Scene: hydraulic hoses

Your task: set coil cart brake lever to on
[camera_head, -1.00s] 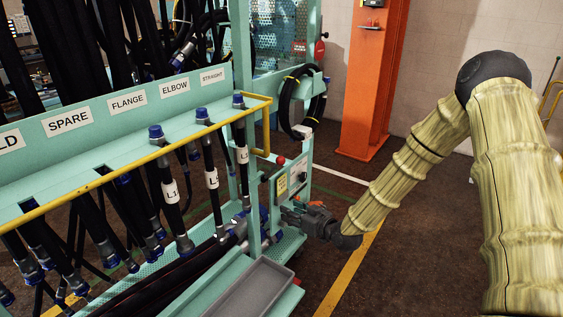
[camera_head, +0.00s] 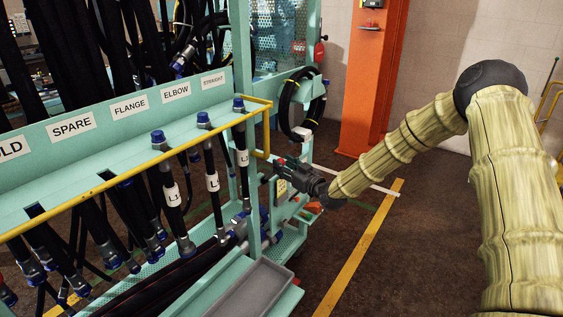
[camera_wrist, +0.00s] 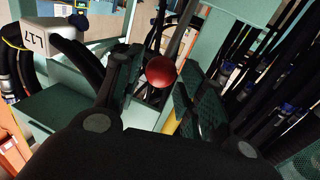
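The brake lever shows in the wrist view as a dark rod ending in a red ball knob (camera_wrist: 161,72). My gripper (camera_head: 280,168) is at the right end of the teal coil cart (camera_head: 130,145), beside its upright post. In the wrist view its two dark fingers are apart, with the red knob in the gap between them. I cannot tell whether either finger touches the knob. In the head view the gripper hides the knob and most of the yellow label plate (camera_head: 282,186). The lever's on and off marks are not readable.
A yellow rail (camera_head: 140,168) runs along the cart's front, with several labelled hoses hanging below it. A grey tray (camera_head: 254,288) sits low at the cart's near end. An orange column (camera_head: 372,80) stands behind. The floor right of the cart is clear.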

